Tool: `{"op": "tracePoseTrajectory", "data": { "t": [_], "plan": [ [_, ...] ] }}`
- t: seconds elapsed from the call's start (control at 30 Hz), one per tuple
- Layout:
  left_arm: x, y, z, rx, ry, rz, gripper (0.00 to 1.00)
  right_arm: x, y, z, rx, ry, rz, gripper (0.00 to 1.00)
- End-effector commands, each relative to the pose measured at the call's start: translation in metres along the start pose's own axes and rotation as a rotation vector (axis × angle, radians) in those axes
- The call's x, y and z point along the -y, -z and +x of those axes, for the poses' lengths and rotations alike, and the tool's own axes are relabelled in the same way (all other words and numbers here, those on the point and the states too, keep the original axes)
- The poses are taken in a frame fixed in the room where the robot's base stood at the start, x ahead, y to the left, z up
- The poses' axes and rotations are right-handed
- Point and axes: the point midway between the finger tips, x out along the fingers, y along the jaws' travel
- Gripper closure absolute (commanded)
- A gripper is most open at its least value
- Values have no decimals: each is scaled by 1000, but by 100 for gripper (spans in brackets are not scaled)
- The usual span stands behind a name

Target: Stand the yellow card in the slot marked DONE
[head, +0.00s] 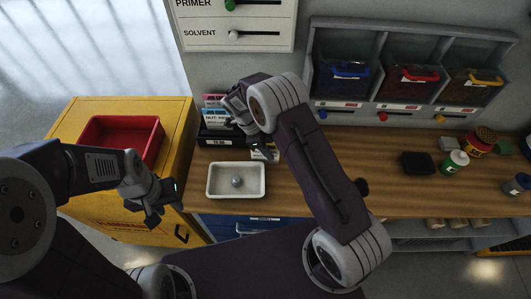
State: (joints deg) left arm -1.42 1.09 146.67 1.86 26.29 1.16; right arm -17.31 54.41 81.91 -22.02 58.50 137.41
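A small card with a yellow part and dark print (265,153) shows on the bench just below my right wrist, which hides part of it. I cannot tell if it stands in a holder. A black card holder (212,139) with a pale label stands to its left. White, blue and pink cards (213,114) stand behind it. The label is too small to read as DONE. My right gripper (233,112) is over the card holder, right of the cards; its fingertips are partly hidden by the wrist. My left gripper (160,204) is empty beside the yellow cabinet, its finger gap unclear.
A white tray (212,190) with a grey ball lies in front of the card holder. A red bin (93,136) sits on the yellow cabinet (172,112). Lidded bins stand in a grey rack (327,41) at the back. Bottles and tins (455,161) stand at the right.

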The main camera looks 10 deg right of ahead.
Motion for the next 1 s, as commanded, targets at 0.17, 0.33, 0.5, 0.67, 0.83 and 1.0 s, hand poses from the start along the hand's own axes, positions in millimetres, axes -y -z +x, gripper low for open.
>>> {"op": "tracePoseTrajectory", "data": {
  "t": [0.17, 0.33, 0.5, 0.67, 0.83, 1.0],
  "plan": [
    [0, 0, 1, 0, 0, 0, 64, 0, 0, 1, 0, 0, 0, 65],
    [0, 0, 4, 0, 0, 0, 64, 0, -1, 2, 0, 1, 0, 65],
    [0, -1, 7, 0, 0, 0, 64, 0, -2, 4, 0, 0, 0, 65],
    [0, -1, 8, 0, 0, 0, 64, 0, -2, 4, 0, 0, 0, 65],
    [0, -1, 7, 0, 0, 0, 64, 0, -2, 4, 0, 0, 0, 65],
    [0, -1, 7, 0, 0, 0, 64, 0, -2, 4, 0, 0, 0, 100]
  ]
}}
